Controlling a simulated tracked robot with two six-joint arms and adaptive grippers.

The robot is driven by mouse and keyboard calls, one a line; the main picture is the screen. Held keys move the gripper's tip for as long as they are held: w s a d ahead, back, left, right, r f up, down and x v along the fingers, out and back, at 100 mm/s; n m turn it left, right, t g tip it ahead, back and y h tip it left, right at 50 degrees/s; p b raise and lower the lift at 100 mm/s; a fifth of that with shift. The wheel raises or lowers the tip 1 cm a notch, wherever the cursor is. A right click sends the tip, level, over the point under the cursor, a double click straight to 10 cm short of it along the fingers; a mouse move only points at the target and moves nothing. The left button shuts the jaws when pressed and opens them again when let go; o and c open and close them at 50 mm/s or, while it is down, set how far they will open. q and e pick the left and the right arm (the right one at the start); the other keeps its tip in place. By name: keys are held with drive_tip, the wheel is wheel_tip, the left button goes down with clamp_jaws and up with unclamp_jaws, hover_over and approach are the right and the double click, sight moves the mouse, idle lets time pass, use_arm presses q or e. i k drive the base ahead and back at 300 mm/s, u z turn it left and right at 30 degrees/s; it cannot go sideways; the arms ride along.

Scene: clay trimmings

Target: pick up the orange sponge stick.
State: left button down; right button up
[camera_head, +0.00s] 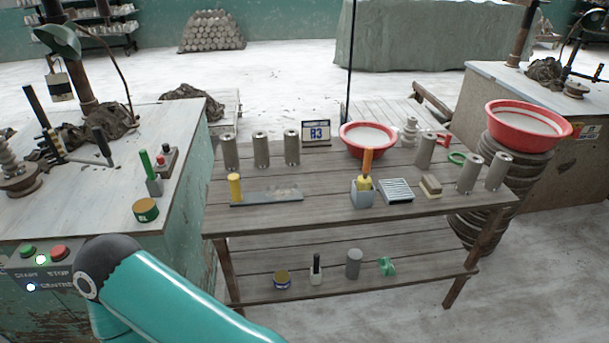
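The orange stick (367,161) stands upright on the wooden table, its lower end in a small grey square holder (362,199). A yellow piece (364,184), which may be its sponge, shows at the holder's mouth, around or in front of the stick's lower part. Neither of my grippers is in view. Only a teal arm link of mine shows at the lower left, well apart from the stick.
A blue-grey ribbed tray (396,190) stands right of the holder. A red basin (367,139) is behind. A yellow cylinder (235,187) is at the left, by a flat grey strip (272,196). Several grey cylinders stand along the back. The tabletop's front edge is mostly clear.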

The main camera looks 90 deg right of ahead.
sight(364, 181)
drive_tip(key=k, duration=0.7)
drive_tip(key=u, duration=2.1)
drive_tip(key=i, duration=0.1)
drive_tip(key=z, duration=3.8)
drive_tip(key=i, duration=0.2)
drive_tip(key=z, duration=0.5)
drive_tip(key=i, duration=0.85)
drive_tip(key=u, duration=0.2)
drive_tip(key=k, duration=0.8)
drive_tip(key=z, duration=0.25)
drive_tip(key=i, duration=0.75)
